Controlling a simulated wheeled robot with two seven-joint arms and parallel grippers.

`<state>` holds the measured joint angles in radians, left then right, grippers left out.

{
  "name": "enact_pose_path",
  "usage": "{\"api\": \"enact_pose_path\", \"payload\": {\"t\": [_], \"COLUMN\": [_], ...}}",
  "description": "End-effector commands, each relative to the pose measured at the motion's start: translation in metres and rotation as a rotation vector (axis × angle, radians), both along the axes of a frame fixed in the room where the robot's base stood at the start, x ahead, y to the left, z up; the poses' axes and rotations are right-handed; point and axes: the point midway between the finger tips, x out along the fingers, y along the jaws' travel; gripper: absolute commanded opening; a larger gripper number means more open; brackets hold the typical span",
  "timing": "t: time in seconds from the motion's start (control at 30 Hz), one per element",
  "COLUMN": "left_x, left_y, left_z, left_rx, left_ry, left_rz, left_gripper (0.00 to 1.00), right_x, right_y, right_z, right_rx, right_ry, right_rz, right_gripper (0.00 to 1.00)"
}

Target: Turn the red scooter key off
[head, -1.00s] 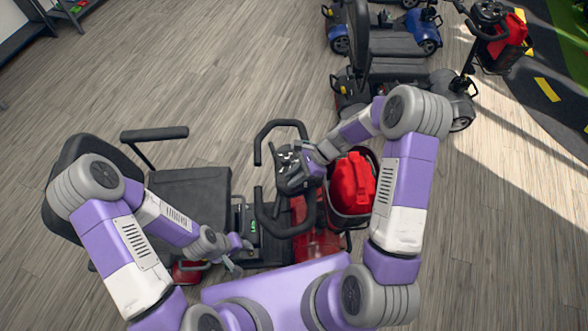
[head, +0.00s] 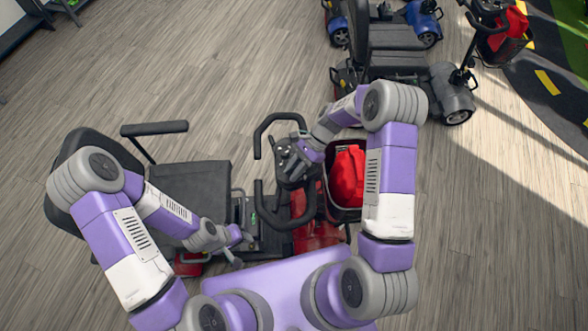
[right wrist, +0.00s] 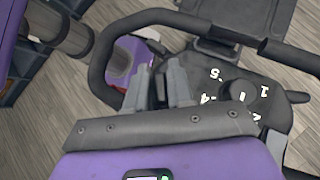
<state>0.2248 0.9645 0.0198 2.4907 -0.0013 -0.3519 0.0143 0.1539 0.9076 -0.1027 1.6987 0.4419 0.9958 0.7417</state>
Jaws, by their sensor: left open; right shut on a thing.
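The red scooter (head: 316,231) stands in front of me, its black seat (head: 192,190) to the left and its looped black handlebar (head: 259,200) in the middle. Its control console (head: 283,154) sits between the handlebar loops. In the right wrist view the console (right wrist: 219,99) shows a black dial with white numbers. My right gripper (head: 292,168) is at the console, shut on what appears to be the key, which the fingers hide; its fingers also show in the right wrist view (right wrist: 158,86). My left gripper (head: 238,256) is open and empty, low beside the seat's front.
A black basket (head: 343,214) with a red bag (head: 347,176) is just right of the console, beside my right forearm. Another scooter (head: 397,63) stands behind, with more scooters at the top right. The wooden floor at the left back is clear.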

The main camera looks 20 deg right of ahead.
Motion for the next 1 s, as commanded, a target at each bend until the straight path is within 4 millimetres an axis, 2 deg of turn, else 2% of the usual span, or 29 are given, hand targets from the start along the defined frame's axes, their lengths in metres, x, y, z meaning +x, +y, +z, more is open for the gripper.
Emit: {"api": "enact_pose_path", "payload": {"t": [0.07,0.1,0.23,0.57,1.0], "left_x": [0.000,0.000,0.000,0.000,0.000], "left_y": [0.000,0.000,0.000,0.000,0.000], "left_z": [0.000,0.000,0.000,0.000,-0.003], "left_rx": [0.000,0.000,0.000,0.000,0.000], "left_ry": [0.000,0.000,0.000,0.000,0.000], "left_rz": [0.000,0.000,0.000,0.000,0.000], "left_gripper": [0.43,0.43,0.43,0.43,0.43], "right_x": [-0.001,-0.001,-0.001,0.002,0.021], "right_y": [0.001,0.001,0.001,-0.003,-0.043], "right_z": [0.000,0.000,0.000,0.003,0.048], "right_rx": [0.002,0.002,0.001,0.000,0.001], "right_ry": [0.001,0.001,0.000,-0.001,-0.002], "right_rz": [0.002,0.002,0.001,-0.001,-0.001], "right_gripper": [0.00,0.25,0.43,0.43,0.43]}}
